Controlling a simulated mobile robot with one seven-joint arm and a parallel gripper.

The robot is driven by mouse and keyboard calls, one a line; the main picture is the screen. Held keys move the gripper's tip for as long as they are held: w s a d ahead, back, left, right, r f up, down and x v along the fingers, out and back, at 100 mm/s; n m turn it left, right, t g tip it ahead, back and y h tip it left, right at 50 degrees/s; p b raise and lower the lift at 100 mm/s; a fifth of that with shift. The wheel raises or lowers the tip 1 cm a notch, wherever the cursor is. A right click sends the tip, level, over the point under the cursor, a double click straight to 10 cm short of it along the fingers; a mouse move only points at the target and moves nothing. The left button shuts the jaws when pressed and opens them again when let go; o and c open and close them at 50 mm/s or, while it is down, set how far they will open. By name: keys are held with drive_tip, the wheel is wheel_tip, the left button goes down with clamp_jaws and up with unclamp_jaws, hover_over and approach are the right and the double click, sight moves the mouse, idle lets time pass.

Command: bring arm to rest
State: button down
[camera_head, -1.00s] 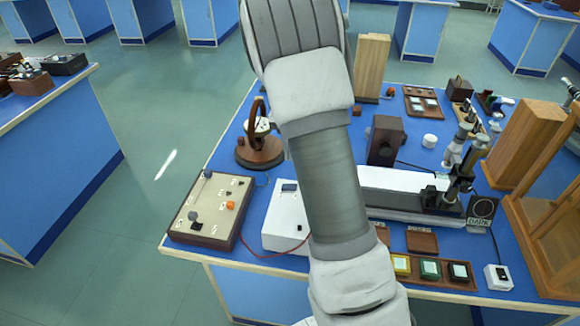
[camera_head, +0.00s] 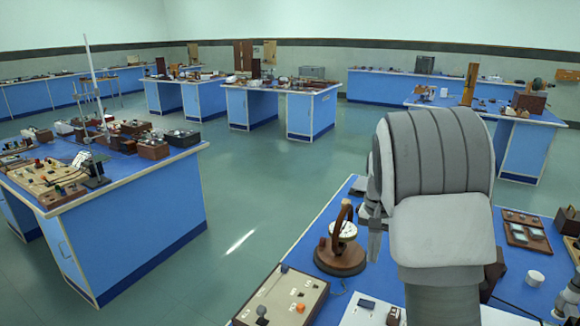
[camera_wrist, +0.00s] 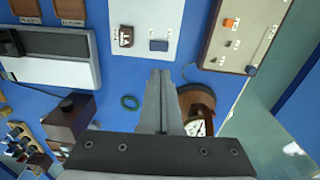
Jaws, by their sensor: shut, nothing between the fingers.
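My gripper (camera_wrist: 160,75) shows in the wrist view with its two fingers together and nothing between them. It points over the blue bench top (camera_wrist: 130,75), apart from the things on it. In the head view my grey arm is folded above the near bench at the right. Part of the wrist shows at the arm's left side, but the fingertips are hard to make out there.
A round wooden-based instrument (camera_head: 340,245) stands close to my arm and also shows beside the fingers in the wrist view (camera_wrist: 197,110). Open floor (camera_head: 260,190) separates the benches.

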drive_tip(key=s+a+r+n+t, duration=0.3)
drive_tip(key=s+a+r, duration=0.4)
drive_tip(key=s+r, duration=0.5)
drive_tip(key=s+a+n+t, duration=0.2)
drive_tip(key=s+a+n, duration=0.1)
drive_tip(key=s, duration=1.2)
drive_tip(key=shift+a+r+n+t, duration=0.3)
drive_tip(key=shift+a+r, duration=0.1)
drive_tip(key=shift+a, duration=0.1)
drive_tip(key=shift+s, duration=0.1)
